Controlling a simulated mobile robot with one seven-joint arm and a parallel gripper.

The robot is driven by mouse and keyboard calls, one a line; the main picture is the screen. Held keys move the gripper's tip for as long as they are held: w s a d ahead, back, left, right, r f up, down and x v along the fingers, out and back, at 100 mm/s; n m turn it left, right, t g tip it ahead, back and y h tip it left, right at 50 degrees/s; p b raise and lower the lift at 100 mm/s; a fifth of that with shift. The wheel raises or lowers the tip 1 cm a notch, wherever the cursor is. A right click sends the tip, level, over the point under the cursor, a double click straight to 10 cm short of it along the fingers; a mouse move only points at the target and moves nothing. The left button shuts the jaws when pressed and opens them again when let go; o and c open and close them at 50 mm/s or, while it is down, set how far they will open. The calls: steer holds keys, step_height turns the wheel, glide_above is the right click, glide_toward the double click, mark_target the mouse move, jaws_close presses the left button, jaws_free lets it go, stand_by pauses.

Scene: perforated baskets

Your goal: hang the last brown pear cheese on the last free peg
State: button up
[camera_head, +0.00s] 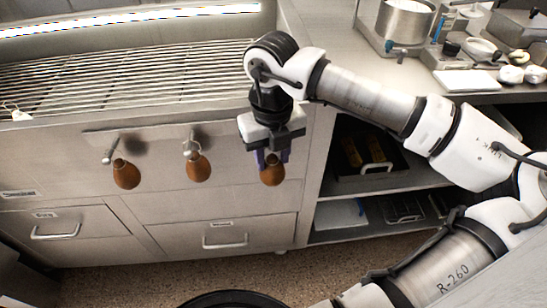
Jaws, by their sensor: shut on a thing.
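My gripper (271,158) is shut on a brown pear cheese (272,176) and holds it in front of the steel cabinet face. The cheese hangs below the fingers, and its top is hidden between them. Two more brown pear cheeses hang on pegs to the left: one (126,174) on the left peg (108,158), one (199,168) on the middle peg (188,153). The held cheese is at about their height. No peg shows beside my gripper; the hand and fingers cover that part of the front.
A slatted steel rack (120,75) lies above the pegs. Drawers with handles (226,244) are below. At right, open shelves (365,213) hold trays, and a counter carries a steel pot (404,20), a white board (467,80) and small items. The front between the middle cheese and my gripper is clear.

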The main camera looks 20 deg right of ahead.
steer(key=shift+w+d+p, duration=0.15)
steer(key=shift+w+p, duration=0.05)
steer(key=shift+w, duration=0.3)
steer(key=shift+w+d+p, duration=0.15)
steer(key=shift+w, duration=0.35)
steer(key=shift+w+f+b, duration=0.2)
steer(key=shift+f+b, duration=0.1)
steer(key=shift+b, duration=0.1)
steer(key=shift+w+d+f+b, duration=0.15)
steer(key=shift+w+d+b, duration=0.05)
steer(key=shift+w+b, duration=0.3)
steer(key=o, duration=1.1)
step_height(320, 180, up, 14)
steer(key=shift+f, duration=0.1)
steer(key=shift+s, duration=0.1)
